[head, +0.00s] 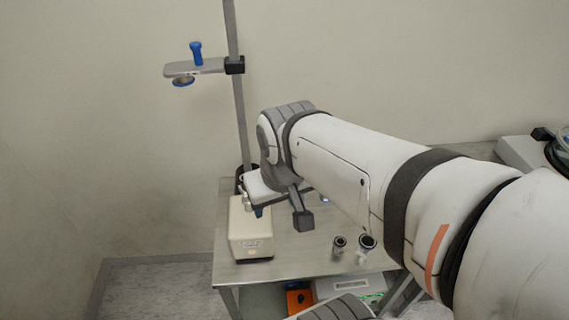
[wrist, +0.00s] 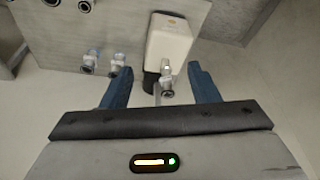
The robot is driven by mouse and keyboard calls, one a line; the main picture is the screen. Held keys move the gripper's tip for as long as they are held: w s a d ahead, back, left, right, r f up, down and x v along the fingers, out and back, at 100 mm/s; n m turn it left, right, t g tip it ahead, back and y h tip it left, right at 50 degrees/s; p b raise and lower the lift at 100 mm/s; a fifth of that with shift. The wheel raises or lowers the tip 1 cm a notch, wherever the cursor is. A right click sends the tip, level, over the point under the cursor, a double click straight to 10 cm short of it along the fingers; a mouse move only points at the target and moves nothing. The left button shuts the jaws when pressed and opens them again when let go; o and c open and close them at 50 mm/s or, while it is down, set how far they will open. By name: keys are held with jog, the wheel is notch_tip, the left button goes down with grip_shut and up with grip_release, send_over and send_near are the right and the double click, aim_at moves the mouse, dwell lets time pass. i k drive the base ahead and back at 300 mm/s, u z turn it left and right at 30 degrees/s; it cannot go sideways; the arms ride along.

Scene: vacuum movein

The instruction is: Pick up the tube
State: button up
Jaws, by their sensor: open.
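A short metal tube-like fitting (wrist: 167,82) shows in the wrist view, with a round dark end towards the camera. It lies in line with the gap between my fingers, in front of a cream box (wrist: 172,42); I cannot tell whether it joins the box. My gripper (wrist: 158,76) is open, with one blue finger on each side of the fitting and no visible contact. In the head view, my gripper (head: 255,207) is by the top of the cream box (head: 250,240), and my arm hides part of the area. Which piece is the task's tube is not certain.
Two small metal fittings (head: 340,245) (head: 366,243) stand on the metal table (head: 290,262), right of the box. A vertical pole (head: 237,110) with a bracket (head: 195,68) rises behind it. Dark hoses (head: 555,150) lie at the far right. The table's front is clear.

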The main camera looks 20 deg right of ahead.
aim_at(364, 251)
jog(key=u, duration=0.05)
jog(key=k, duration=0.5)
jog(key=z, duration=0.85)
jog(key=i, duration=0.35)
jog(key=z, duration=0.2)
